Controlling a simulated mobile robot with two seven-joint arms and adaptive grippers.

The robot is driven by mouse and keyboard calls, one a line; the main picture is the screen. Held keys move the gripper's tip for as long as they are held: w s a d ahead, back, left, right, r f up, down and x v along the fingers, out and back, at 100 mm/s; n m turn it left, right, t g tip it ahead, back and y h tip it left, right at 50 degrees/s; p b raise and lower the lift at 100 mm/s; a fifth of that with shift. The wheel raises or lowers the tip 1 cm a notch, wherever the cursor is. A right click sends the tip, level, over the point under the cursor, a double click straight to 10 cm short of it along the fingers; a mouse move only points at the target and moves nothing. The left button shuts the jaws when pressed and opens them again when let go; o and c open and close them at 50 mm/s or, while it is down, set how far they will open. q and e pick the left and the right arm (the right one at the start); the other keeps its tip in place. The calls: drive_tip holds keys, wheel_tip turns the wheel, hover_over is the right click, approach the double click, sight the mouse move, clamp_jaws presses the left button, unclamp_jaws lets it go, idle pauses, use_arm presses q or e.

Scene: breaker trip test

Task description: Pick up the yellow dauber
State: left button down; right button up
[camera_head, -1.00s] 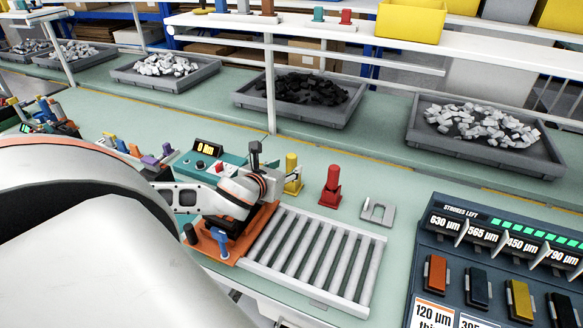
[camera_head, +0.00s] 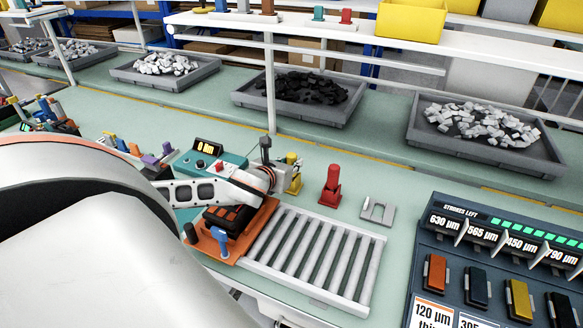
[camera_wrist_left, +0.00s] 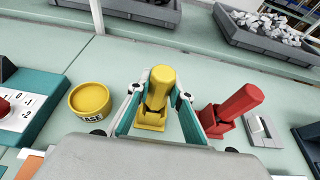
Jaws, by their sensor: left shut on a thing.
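The yellow dauber (camera_head: 292,160) stands on the green bench, partly hidden behind my left gripper (camera_head: 286,178) in the head view. In the left wrist view the yellow dauber (camera_wrist_left: 158,88) is upright between the two fingers of my left gripper (camera_wrist_left: 160,104). The fingers touch its sides and are shut on it. It seems to be still at bench height; I cannot tell whether its base is clear of the surface. My right gripper is in neither view.
A red dauber (camera_head: 331,184) stands just right of the yellow one, close to my gripper. Beyond it lies a grey slotted plate (camera_head: 378,210). A roller rack (camera_head: 312,258), an orange fixture (camera_head: 256,226) and a teal device (camera_head: 232,162) are nearby. A round yellow pot (camera_wrist_left: 90,100) sits left.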

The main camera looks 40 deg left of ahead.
use_arm(q)
wheel_tip(320, 180, up, 20)
idle(0.8)
drive_tip(key=shift+d, duration=0.1)
idle(0.3)
